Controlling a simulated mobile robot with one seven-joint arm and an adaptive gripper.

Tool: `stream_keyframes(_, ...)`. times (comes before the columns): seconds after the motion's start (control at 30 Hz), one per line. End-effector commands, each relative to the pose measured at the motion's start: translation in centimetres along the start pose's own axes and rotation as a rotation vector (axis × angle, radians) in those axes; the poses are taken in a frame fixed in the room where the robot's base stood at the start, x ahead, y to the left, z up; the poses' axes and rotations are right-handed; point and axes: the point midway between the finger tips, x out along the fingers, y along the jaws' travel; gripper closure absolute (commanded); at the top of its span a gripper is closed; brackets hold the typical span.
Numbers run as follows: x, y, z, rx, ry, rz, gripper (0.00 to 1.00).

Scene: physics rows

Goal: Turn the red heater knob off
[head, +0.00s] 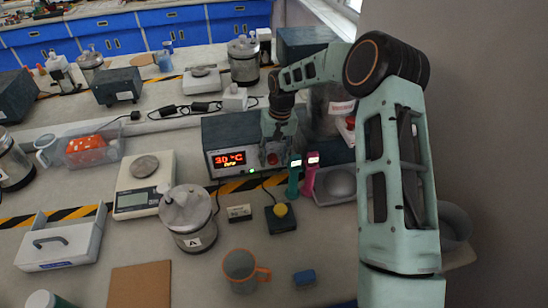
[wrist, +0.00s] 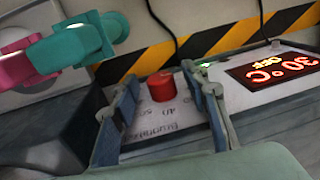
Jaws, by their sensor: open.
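The red heater knob (wrist: 161,87) is a short round cylinder on the light front panel of the heater. My gripper (wrist: 160,76) is open, with one finger on each side of the knob. There seems to be a gap on both sides, and I cannot tell whether either finger touches it. The heater's display (wrist: 272,72) glows red with 30 °C and a smaller line that looks like OFF. In the head view the dark heater box (head: 225,130) stands at the back of the bench, and my gripper (head: 274,158) is at the right of its front, largely covering the knob.
A teal pipette (head: 294,178) and a pink pipette (head: 310,177) stand close to the right of my gripper. A yellow-button box (head: 282,219) and a lidded metal pot (head: 187,214) are in front. A black-and-yellow stripe (head: 240,186) runs along the bench.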

Motion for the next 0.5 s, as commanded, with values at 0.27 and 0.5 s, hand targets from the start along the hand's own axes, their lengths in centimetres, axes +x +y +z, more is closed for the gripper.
stream_keyframes(0.27, -0.05, 0.00, -0.01, 0.000, 0.000, 0.000, 0.86)
stream_keyframes(0.5, -0.01, -0.04, -0.01, 0.000, 0.000, 0.005, 1.00)
